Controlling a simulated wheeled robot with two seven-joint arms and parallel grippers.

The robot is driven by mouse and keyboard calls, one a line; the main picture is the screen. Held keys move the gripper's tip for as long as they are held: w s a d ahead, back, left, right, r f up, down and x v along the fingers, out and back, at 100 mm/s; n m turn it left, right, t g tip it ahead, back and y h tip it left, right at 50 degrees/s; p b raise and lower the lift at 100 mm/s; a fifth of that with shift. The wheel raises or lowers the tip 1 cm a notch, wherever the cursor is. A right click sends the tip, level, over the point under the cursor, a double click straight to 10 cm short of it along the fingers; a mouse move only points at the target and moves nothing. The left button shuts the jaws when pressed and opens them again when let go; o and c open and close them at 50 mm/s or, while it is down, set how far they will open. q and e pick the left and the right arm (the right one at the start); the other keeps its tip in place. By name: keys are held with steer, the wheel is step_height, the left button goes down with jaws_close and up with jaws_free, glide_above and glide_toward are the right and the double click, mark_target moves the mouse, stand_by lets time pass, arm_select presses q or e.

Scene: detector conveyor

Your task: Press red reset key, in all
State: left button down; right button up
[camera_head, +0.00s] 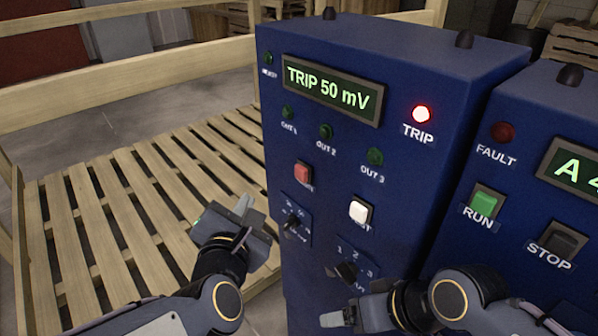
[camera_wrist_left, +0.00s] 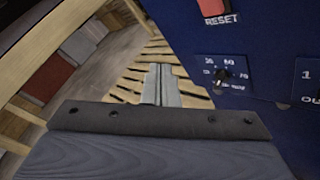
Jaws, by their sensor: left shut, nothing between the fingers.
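The red reset key (camera_head: 303,173) is on the front of the blue detector cabinet (camera_head: 400,70), left of a white key (camera_head: 360,212). In the left wrist view the red key (camera_wrist_left: 214,8) shows at the top edge, above its RESET label. My left gripper (camera_head: 243,204) is shut and empty, left of and below the red key, apart from the cabinet face; its fingers also show in the left wrist view (camera_wrist_left: 161,84). My right gripper (camera_head: 335,319) is low in front of the cabinet; its finger opening is unclear. The display reads TRIP 50 mV and the TRIP lamp (camera_head: 422,114) glows red.
A selector knob (camera_head: 293,222) sits below the red key, and another knob (camera_head: 345,272) is lower right. A second blue cabinet with a green RUN key (camera_head: 487,203) and a dark STOP key (camera_head: 562,240) stands at right. Wooden slats (camera_head: 110,235) lie at left.

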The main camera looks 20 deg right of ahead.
mark_target(301, 173)
arm_select(q)
steer(key=shift+d+r, duration=0.1)
steer(key=shift+d, duration=0.05)
steer(key=w+d+p, duration=0.1)
steer(key=w+d, duration=0.2)
steer(key=d, duration=0.5)
stand_by(0.5)
steer(key=shift+d, duration=0.1)
stand_by(1.8)
steer(key=shift+w+d, duration=0.1)
steer(key=shift+d, duration=0.25)
steer(key=shift+w+d, duration=0.15)
steer(key=shift+d, duration=0.3)
stand_by(0.7)
steer(key=shift+a, duration=0.1)
steer(key=shift+s+a+b, duration=0.3)
steer(key=shift+a+b, duration=0.15)
steer(key=shift+a, duration=0.3)
